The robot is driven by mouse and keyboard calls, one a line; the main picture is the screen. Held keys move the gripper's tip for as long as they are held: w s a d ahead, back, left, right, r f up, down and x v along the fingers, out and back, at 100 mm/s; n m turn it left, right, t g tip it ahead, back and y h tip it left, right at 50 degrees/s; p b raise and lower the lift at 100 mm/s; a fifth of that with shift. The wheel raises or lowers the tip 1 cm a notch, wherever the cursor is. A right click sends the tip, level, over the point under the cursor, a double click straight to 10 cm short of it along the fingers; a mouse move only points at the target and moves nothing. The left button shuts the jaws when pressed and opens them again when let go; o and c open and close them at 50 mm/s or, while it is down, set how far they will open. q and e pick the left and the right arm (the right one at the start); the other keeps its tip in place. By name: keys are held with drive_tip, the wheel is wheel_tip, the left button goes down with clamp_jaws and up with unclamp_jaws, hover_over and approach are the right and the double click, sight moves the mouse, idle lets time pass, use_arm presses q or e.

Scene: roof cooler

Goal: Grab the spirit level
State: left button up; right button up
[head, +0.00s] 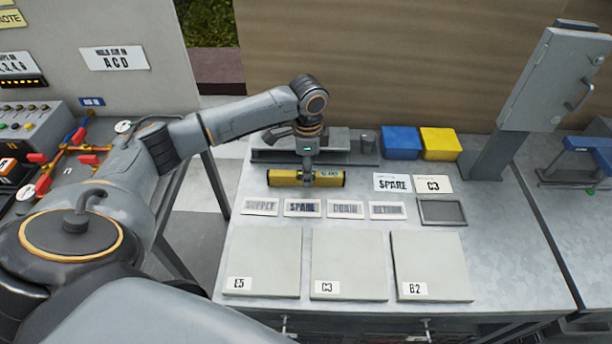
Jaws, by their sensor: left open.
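The spirit level (330,180) is a yellow bar with dark ends. It lies lengthwise across the grey metal workbench, behind the row of label plates. My left gripper (308,176) points down over the middle of the level, its fingers open. The fingertips overlap the level in the picture; whether they touch it cannot be told. The gripper hides a small middle part of the level. My right gripper is not in view.
Behind the level is a grey rail-like fixture (345,157); blue (401,142) and yellow (440,143) bins stand to its right. Label plates such as SUPPLY (261,207) and flat panels (262,258) lie in front. A grey cabinet (558,80) rises at right.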

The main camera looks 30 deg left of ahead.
use_arm(q)
drive_tip(key=shift+f, duration=1.3)
clamp_jaws()
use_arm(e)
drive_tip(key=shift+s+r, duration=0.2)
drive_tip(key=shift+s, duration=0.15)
use_arm(q)
drive_tip(key=shift+r, duration=0.2)
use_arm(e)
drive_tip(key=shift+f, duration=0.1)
